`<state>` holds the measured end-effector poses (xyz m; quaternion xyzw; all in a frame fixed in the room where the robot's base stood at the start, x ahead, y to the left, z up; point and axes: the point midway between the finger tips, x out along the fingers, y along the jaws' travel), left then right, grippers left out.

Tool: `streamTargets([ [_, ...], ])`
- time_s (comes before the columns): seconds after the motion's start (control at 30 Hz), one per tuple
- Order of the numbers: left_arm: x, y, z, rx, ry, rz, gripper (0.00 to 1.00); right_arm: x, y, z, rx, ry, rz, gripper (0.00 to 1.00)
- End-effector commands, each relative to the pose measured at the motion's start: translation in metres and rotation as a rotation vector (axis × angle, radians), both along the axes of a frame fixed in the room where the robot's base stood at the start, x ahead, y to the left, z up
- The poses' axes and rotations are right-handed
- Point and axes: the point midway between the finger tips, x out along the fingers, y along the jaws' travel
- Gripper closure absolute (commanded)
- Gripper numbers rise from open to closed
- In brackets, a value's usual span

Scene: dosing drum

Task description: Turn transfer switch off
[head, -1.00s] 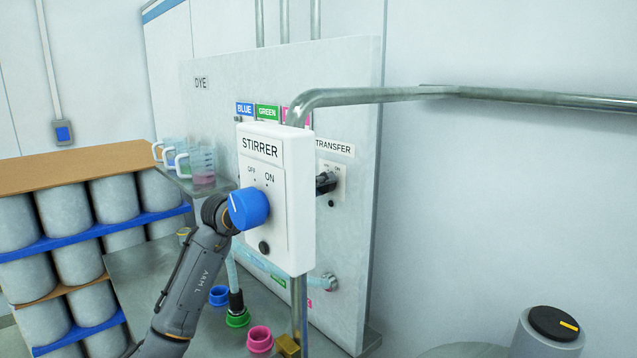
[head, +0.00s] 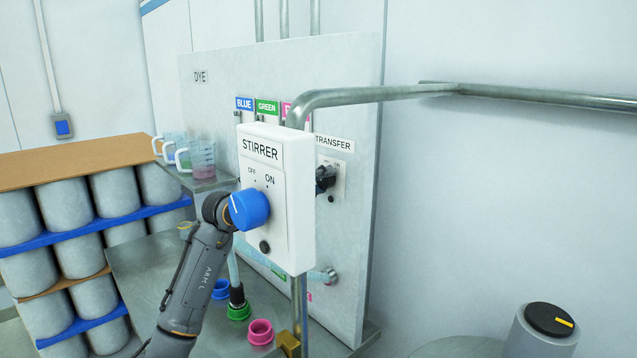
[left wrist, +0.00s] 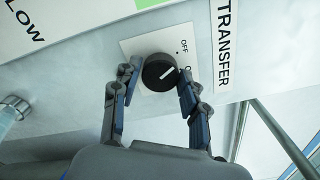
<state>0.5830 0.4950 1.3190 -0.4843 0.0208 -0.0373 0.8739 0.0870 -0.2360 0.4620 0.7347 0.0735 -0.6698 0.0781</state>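The transfer switch is a black round knob (left wrist: 159,73) with a white mark, on a white plate beside the TRANSFER label (left wrist: 224,43). In the left wrist view its mark points up and right, towards the OFF and ON lettering. My left gripper (left wrist: 158,78) has one finger on each side of the knob, with what looks like a narrow gap at each side. In the head view only the dark fingers of my left gripper (head: 325,179) show past the stirrer box, in front of the transfer plate (head: 340,182). The knob is hidden there. My right gripper is out of view.
The white STIRRER box (head: 290,220) with its blue knob (head: 249,209) stands close in front of the panel, and my left arm passes behind it. A metal pipe (head: 390,96) runs above. Measuring jugs (head: 202,158) stand on a shelf at left.

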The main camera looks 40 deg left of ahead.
Motion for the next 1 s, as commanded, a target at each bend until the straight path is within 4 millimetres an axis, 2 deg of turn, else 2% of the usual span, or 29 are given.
streamTargets([
  [0.07,0.0,0.0,0.0,0.0,0.0,0.0,0.38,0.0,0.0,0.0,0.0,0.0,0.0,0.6],
  [0.37,-0.001,0.0,0.0,0.002,0.0,0.0,0.38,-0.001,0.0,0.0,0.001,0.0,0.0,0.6],
  [0.47,-0.007,0.001,0.0,0.002,0.0,0.0,0.38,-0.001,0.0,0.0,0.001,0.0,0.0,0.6],
  [0.57,-0.021,0.002,-0.001,0.002,0.001,0.001,0.38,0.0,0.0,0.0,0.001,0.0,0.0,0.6],
  [0.8,-0.073,0.006,-0.001,0.001,0.001,0.001,0.38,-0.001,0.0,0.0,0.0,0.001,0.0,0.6],
  [1.0,-0.106,0.009,-0.001,-0.001,0.0,0.0,0.38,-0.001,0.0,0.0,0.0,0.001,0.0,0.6],
])
